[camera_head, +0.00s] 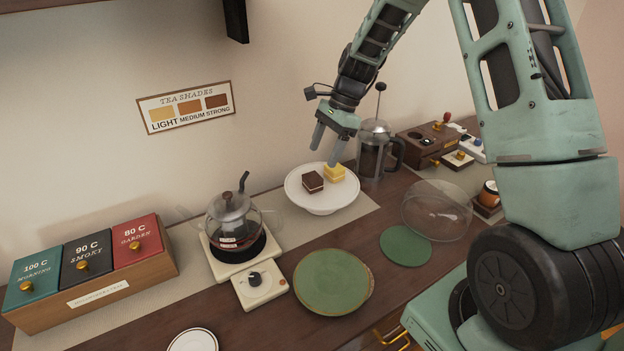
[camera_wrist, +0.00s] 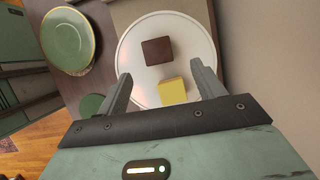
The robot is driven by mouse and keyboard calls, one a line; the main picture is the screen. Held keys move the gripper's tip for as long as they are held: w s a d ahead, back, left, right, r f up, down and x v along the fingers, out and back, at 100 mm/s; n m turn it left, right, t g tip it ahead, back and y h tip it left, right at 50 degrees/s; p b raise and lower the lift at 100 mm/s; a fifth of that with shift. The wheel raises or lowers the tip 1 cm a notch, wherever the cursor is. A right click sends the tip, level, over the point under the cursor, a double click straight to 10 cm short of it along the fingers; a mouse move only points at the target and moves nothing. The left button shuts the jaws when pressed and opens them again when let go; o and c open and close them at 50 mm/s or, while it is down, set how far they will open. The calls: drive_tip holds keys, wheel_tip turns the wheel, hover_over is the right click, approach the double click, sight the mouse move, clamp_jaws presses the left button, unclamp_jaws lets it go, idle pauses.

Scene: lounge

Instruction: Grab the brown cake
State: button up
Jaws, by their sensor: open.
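The brown cake (camera_head: 312,182) is a small dark square piece on a white cake stand (camera_head: 322,204), left of a yellow cake (camera_head: 335,173). In the wrist view the brown cake (camera_wrist: 157,51) lies beyond the yellow cake (camera_wrist: 173,91), both on the round white plate (camera_wrist: 140,96). My gripper (camera_head: 326,150) is above the stand, over the side with the yellow cake, its fingers pointing down. In the wrist view my gripper (camera_wrist: 160,82) is open and empty. The yellow cake shows between its fingers, and the brown cake lies ahead of the fingertips.
A French press (camera_head: 372,150) stands close behind the stand to the right. A clear glass dome (camera_head: 437,210) is at the right of the counter. A glass teapot (camera_head: 235,218) on a warmer is at the left. A green plate (camera_head: 333,282) lies in front.

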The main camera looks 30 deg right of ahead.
sight(313, 176)
drive_tip(key=x, duration=0.3)
drive_tip(key=shift+a+p+x, duration=0.1)
drive_tip(key=shift+p+x, duration=0.45)
drive_tip(key=shift+x, duration=0.75)
drive_tip(key=shift+a+p+x, duration=0.15)
drive_tip(key=shift+p+x, duration=0.35)
drive_tip(key=shift+x, duration=0.85)
drive_tip(key=shift+s+r, duration=0.1)
drive_tip(key=c, duration=1.1)
